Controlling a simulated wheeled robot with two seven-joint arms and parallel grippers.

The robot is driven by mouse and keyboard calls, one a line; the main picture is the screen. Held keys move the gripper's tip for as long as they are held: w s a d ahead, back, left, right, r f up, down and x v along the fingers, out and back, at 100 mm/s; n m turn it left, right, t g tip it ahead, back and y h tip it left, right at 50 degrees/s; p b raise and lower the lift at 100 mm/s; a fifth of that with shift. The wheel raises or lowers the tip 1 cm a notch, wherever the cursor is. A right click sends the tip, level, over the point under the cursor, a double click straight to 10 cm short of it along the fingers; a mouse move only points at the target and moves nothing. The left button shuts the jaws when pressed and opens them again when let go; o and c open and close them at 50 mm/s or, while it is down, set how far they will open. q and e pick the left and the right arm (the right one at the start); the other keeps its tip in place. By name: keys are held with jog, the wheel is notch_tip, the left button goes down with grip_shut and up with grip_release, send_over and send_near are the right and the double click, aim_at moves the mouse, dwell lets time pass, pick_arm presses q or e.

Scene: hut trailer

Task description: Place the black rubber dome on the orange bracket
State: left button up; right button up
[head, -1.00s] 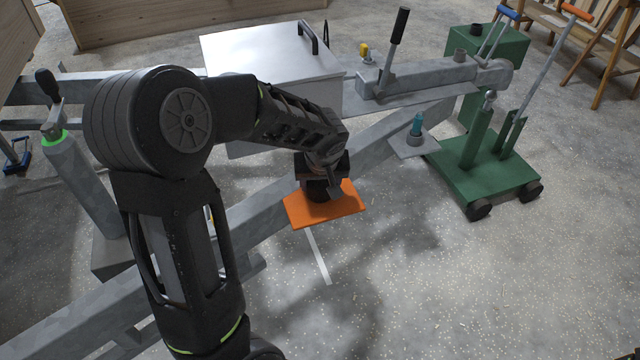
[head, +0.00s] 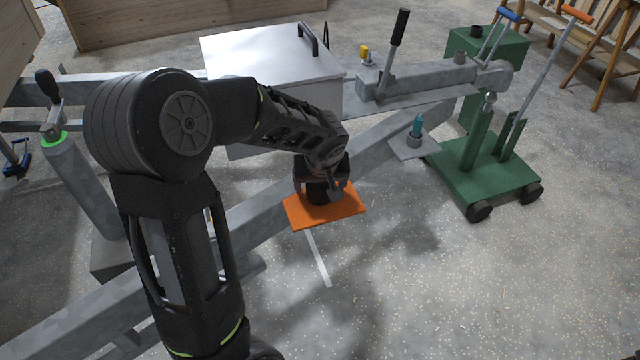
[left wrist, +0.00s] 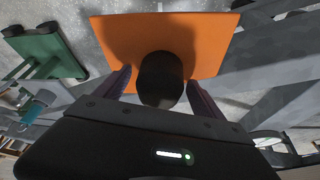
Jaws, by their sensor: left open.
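The orange bracket (head: 345,207) is a flat plate on the grey trailer frame, and it fills the top of the left wrist view (left wrist: 215,38). The black rubber dome (left wrist: 160,76) shows between my left fingers in the left wrist view, with the orange plate behind it. In the head view the dome (head: 318,193) appears to rest on the plate, partly hidden by the gripper. My left gripper (head: 322,184) is open above the bracket. Its fingers (left wrist: 160,88) stand on either side of the dome with gaps. My right gripper is not in view.
A white box (head: 270,60) with a black handle stands behind my arm. A hand-brake lever (head: 397,40) rises from the drawbar. A small grey plate (head: 405,148) holds a teal piece (head: 417,125). A green wheeled trolley (head: 490,170) stands at right. The floor in front is clear.

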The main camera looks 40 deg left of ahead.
pick_arm(q)
jog(key=shift+r, duration=0.25)
jog(key=p+v, duration=0.2)
jog(key=v, duration=0.9)
jog(key=shift+s+d+r, duration=0.15)
jog(key=shift+d+r, duration=0.05)
jog(key=shift+r, duration=0.1)
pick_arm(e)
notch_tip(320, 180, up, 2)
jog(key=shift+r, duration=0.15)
pick_arm(q)
jog(key=s+d+f+m+g+h, duration=0.1)
jog(key=s+d+f+m+h, duration=0.15)
jog(key=d+f, duration=0.75)
jog(key=s+d+f+m+g+h, duration=0.1)
jog(key=s+d+f+m+h, duration=0.15)
jog(key=d+f, duration=0.75)
jog(key=s+d+f+h, duration=0.1)
jog(key=s+d+f, duration=0.2)
jog(key=s+f, duration=0.3)
jog(key=s+d+f+m+h, duration=0.1)
jog(key=s+d+f, duration=0.3)
jog(key=f, duration=0.5)
jog(key=s, duration=0.2)
jog(key=shift+s+g, duration=0.3)
jog(key=shift+s, duration=0.05)
